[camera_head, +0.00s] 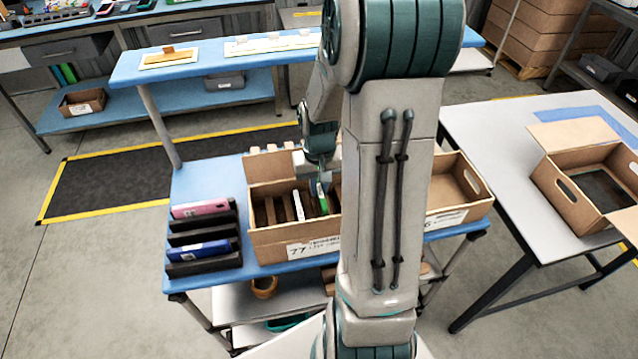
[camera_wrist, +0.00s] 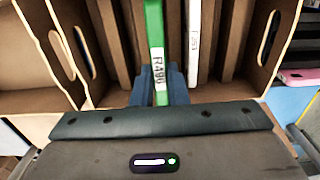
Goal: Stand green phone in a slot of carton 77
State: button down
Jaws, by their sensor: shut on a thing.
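Carton 77 (camera_head: 292,256) stands on the blue-topped bench, open at the top, with brown dividers inside forming slots. The green phone (camera_head: 321,198) is upright within the carton, between dividers. In the wrist view the green phone (camera_wrist: 155,45) shows edge-on with a label reading R490. My gripper (camera_wrist: 160,85) is shut on its near end; in the head view my gripper (camera_head: 320,172) comes down over the carton. A white phone (camera_head: 299,205) stands in another slot, also seen beside the green one in the wrist view (camera_wrist: 194,40). The green phone's lower end is hidden.
A black rack (camera_head: 205,268) left of the carton holds a pink phone (camera_head: 200,209) and a blue phone (camera_head: 199,251). A second carton (camera_head: 452,190) stands to the right, partly behind my arm. Another open carton (camera_head: 590,175) is on the right table.

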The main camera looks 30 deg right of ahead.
jog(key=shift+f+b, duration=2.8)
jog(key=shift+f, duration=0.95)
jog(key=shift+f, duration=0.25)
jog(key=c, duration=1.3)
grip_release()
jog(key=shift+c, duration=0.2)
notch_tip(320, 180, up, 14)
jog(key=shift+f, duration=0.1)
notch_tip(320, 180, up, 7)
jog(key=p, duration=0.5)
